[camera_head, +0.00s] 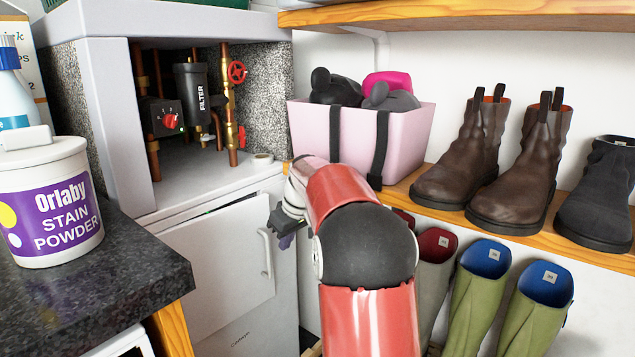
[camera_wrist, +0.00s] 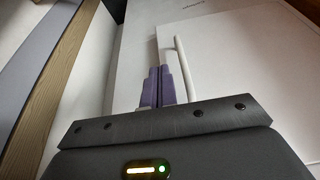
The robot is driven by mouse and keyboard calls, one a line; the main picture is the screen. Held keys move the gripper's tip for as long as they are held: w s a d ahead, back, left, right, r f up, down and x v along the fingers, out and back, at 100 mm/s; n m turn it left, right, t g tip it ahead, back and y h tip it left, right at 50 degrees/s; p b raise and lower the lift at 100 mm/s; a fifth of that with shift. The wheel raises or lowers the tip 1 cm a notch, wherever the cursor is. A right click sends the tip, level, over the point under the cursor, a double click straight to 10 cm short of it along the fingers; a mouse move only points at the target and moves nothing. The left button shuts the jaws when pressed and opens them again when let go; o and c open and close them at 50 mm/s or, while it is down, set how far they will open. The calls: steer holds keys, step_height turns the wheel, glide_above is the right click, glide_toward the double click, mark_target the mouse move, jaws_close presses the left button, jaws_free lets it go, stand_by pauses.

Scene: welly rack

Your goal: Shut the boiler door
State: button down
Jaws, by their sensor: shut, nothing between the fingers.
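The boiler door (camera_head: 215,270) is a white panel low on the white boiler, below the open compartment with pipes. A narrow dark gap shows along its top edge, so it looks slightly ajar. Its white bar handle (camera_head: 266,254) is near the right edge. My gripper (camera_head: 286,241) is just right of the handle, partly hidden by my red arm. In the wrist view my purple fingers (camera_wrist: 158,86) are shut together and empty. The handle (camera_wrist: 184,68) stands close beside them, with the door (camera_wrist: 235,65) behind; I cannot tell whether they touch.
A dark worktop (camera_head: 100,285) with a white powder tub (camera_head: 45,245) stands at left. A pink basket (camera_head: 410,150) and brown boots (camera_head: 520,165) sit on the wooden shelf at right. Green wellies (camera_head: 480,290) hang below it, close to my arm.

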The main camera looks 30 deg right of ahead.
steer(key=p+v, duration=0.2)
steer(key=v, duration=1.8)
step_height(320, 180, down, 10)
steer(key=a+m+t+y+b, duration=0.15)
steer(key=m+t+b, duration=0.3)
steer(key=m, duration=1.35)
steer(key=w+r+p+x, duration=0.1)
steer(key=x, duration=1.1)
steer(key=shift+w+a+r, duration=0.2)
steer(key=shift+w+a, duration=0.05)
steer(key=shift+w, duration=0.25)
steer(key=shift+t+h, duration=0.25)
